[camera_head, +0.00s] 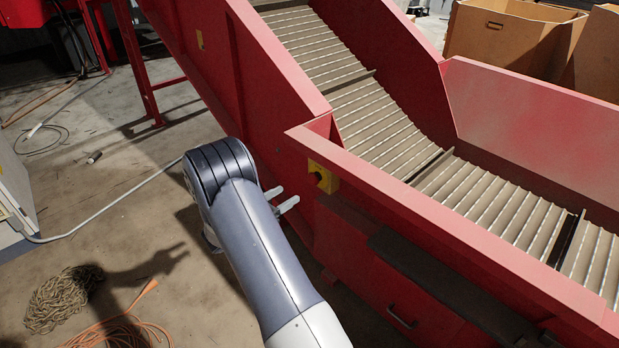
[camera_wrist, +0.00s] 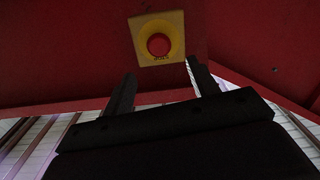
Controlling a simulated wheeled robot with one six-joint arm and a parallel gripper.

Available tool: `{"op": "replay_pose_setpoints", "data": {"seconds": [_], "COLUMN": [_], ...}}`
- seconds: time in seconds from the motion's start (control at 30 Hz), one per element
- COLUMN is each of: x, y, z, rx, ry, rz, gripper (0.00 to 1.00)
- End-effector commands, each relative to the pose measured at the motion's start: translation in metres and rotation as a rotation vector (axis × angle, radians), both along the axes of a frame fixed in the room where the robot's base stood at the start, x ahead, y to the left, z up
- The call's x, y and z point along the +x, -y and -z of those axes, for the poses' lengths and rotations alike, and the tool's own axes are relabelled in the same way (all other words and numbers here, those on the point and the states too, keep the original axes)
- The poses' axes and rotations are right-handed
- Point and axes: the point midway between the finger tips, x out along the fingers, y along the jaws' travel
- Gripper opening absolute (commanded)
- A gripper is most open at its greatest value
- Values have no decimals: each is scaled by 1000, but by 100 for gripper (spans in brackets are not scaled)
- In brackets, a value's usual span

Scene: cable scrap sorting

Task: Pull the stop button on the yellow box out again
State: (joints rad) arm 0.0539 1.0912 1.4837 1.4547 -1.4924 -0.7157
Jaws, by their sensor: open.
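The yellow box (camera_head: 323,177) is fixed to the red side wall of the conveyor in the head view. It faces my gripper (camera_head: 281,200), which is left of it and a little lower. In the wrist view the yellow box (camera_wrist: 148,28) is at the top centre, with the round red stop button (camera_wrist: 158,45) in a yellow ring. My gripper (camera_wrist: 160,88) is open and empty, its two dark fingers pointing towards the box. The button appears beyond the fingertips and between their lines. How far the button is pressed in cannot be told.
The red conveyor (camera_head: 420,215) with its slatted belt (camera_head: 375,125) fills the right side. A chain pile (camera_head: 62,298) and orange cable (camera_head: 125,325) lie on the floor at lower left. Wooden crates (camera_head: 510,40) stand behind. The floor left of my arm is mostly open.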

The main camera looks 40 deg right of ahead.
Motion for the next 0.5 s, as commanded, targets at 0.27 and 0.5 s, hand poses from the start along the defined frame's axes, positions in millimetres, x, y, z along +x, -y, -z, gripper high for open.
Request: {"op": "replay_pose_setpoints", "data": {"seconds": [0.27,0.5], "x": [0,4], "y": [32,78], "z": [2,2], "rx": [-6,-4], "ry": [-5,-3], "rz": [14,13], "gripper": [56,56]}}
